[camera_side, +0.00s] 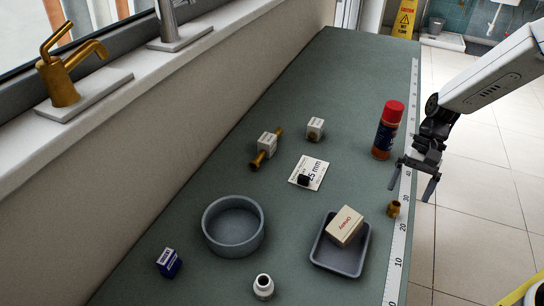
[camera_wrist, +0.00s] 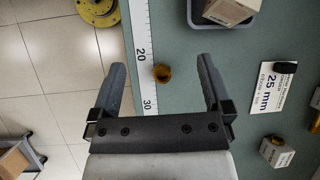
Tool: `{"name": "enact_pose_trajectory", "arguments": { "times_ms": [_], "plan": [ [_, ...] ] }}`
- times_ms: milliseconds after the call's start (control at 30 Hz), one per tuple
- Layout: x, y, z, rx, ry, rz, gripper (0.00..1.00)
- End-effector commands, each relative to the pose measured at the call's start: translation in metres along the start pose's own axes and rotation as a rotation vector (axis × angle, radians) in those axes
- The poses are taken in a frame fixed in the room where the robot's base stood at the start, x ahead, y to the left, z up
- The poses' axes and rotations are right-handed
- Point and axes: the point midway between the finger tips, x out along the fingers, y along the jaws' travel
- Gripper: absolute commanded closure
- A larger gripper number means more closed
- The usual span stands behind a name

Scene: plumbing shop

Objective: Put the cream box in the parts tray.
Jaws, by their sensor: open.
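The cream box (camera_side: 345,227) with red lettering sits inside the grey rectangular parts tray (camera_side: 334,262), toward its back part. In the wrist view the box (camera_wrist: 230,9) and a corner of the tray (camera_wrist: 196,18) show at the top edge, partly cut off. My gripper (camera_side: 411,192) is open and empty, above the bench's right edge, behind and to the right of the tray. In the wrist view my gripper's fingers (camera_wrist: 162,64) stand apart, with a small brass fitting (camera_wrist: 162,73) seen between them. Nothing is held.
The brass fitting (camera_side: 393,209) stands near the ruler strip (camera_side: 401,225). A red-capped can (camera_side: 387,130) stands behind. A label card (camera_side: 309,172), white blocks, a brass pipe (camera_side: 265,155), a round grey bowl (camera_side: 233,226), a blue box (camera_side: 168,262) and a white fitting (camera_side: 263,286) are around.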

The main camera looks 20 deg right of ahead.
Motion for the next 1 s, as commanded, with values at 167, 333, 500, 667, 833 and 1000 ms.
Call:
{"name": "enact_pose_trajectory", "arguments": {
  "times_ms": [167, 333, 500, 667, 833, 1000],
  "plan": [
    [-0.007, 0.019, 0.016, -0.195, 0.209, 0.078, 0.00],
    [-0.014, 0.034, 0.028, -0.396, 0.396, 0.145, 0.00],
    [-0.021, 0.044, 0.040, -0.586, 0.553, 0.196, 0.00],
    [-0.023, 0.048, 0.047, -0.699, 0.639, 0.221, 0.00],
    [-0.024, 0.049, 0.050, -0.740, 0.670, 0.230, 0.00],
    [-0.024, 0.049, 0.049, -0.739, 0.670, 0.229, 0.00]
  ]
}}
